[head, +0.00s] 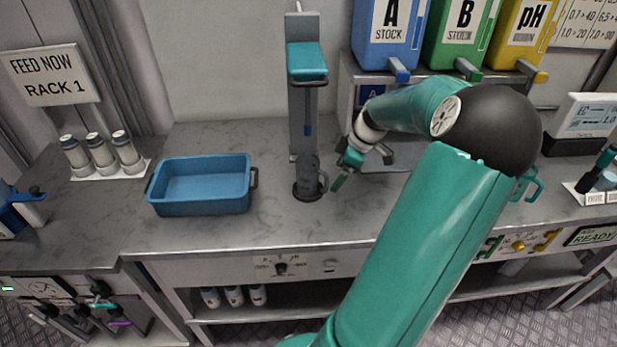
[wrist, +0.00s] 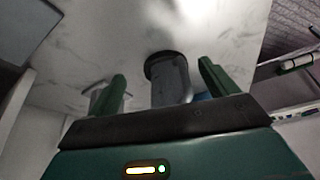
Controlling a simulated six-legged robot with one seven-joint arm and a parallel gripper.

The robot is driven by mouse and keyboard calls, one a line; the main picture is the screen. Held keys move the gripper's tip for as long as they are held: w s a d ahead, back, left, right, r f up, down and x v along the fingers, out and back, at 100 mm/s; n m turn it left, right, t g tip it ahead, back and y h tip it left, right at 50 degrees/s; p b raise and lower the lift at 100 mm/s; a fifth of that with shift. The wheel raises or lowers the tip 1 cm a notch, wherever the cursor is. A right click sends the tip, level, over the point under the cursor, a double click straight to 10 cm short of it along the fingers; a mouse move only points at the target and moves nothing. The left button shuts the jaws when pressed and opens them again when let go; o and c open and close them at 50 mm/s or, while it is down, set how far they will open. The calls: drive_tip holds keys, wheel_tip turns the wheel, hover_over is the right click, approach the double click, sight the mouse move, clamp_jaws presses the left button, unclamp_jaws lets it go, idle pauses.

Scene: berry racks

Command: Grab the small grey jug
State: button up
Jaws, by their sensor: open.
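The small grey jug (head: 308,178) stands upright on a dark round pad at the foot of a grey column. Its handle shows on its right side in the head view. My gripper (head: 343,166) is just to the right of the jug, low over the counter, with its jaws apart and empty. In the wrist view the jug (wrist: 172,82) appears ahead, between the two green fingers of my gripper (wrist: 162,72). Whether a finger touches it cannot be told.
A grey column with a teal top (head: 306,60) rises right behind the jug. A blue tub (head: 202,206) stands to its left. Several grey bottles (head: 100,152) stand farther left. Stock containers (head: 388,35) are at the back right. The counter front is clear.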

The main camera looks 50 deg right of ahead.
sight(311, 170)
drive_tip(key=w+a, duration=0.1)
drive_tip(key=w, duration=0.2)
drive_tip(key=shift+w+a, duration=0.15)
drive_tip(key=shift+a, duration=0.25)
drive_tip(key=w, duration=0.1)
drive_tip(key=w+a, duration=0.2)
drive_tip(key=shift+w+f, duration=0.4)
drive_tip(key=shift+f, duration=0.2)
drive_tip(key=c, duration=1.2)
